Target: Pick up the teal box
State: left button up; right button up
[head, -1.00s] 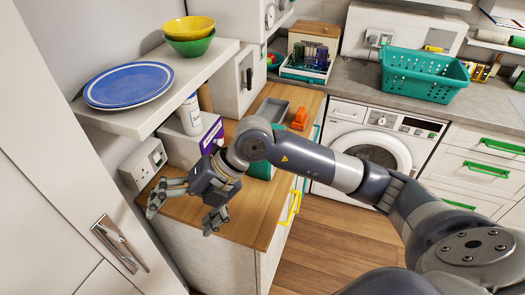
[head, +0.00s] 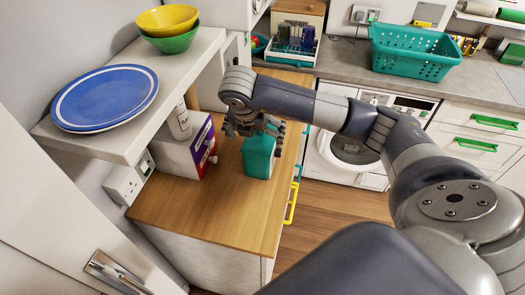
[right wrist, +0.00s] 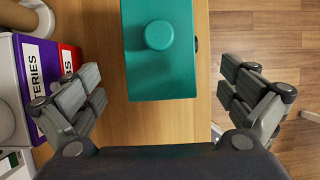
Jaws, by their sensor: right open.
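The teal box (head: 259,156) stands on the wooden counter top, near its right edge. In the right wrist view the teal box (right wrist: 160,70) shows from above with a round teal knob on it. My right gripper (head: 254,128) is over the far side of the box in the head view. In the right wrist view its fingers (right wrist: 164,95) are spread wide, one on each side of the box and apart from it. The gripper is open and empty. My left gripper is in neither view.
A purple and white batteries box (head: 190,148) stands left of the teal box, close to the gripper's left finger in the wrist view. A shelf (head: 120,140) with a blue plate (head: 106,98) overhangs the left. The wooden counter (head: 215,215) in front is clear.

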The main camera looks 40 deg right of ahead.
aim_at(259, 142)
jog(key=p+x, duration=0.3)
jog(key=x, duration=0.1)
jog(key=shift+s, duration=0.1)
jog(key=shift+d+f, duration=0.15)
jog(key=shift+f, duration=0.45)
jog(key=shift+w, duration=0.25)
jog(key=c, duration=0.3)
jog(key=shift+s, duration=0.1)
jog(key=c, duration=1.8)
jog(key=shift+r, duration=0.1)
jog(key=shift+c, duration=0.5)
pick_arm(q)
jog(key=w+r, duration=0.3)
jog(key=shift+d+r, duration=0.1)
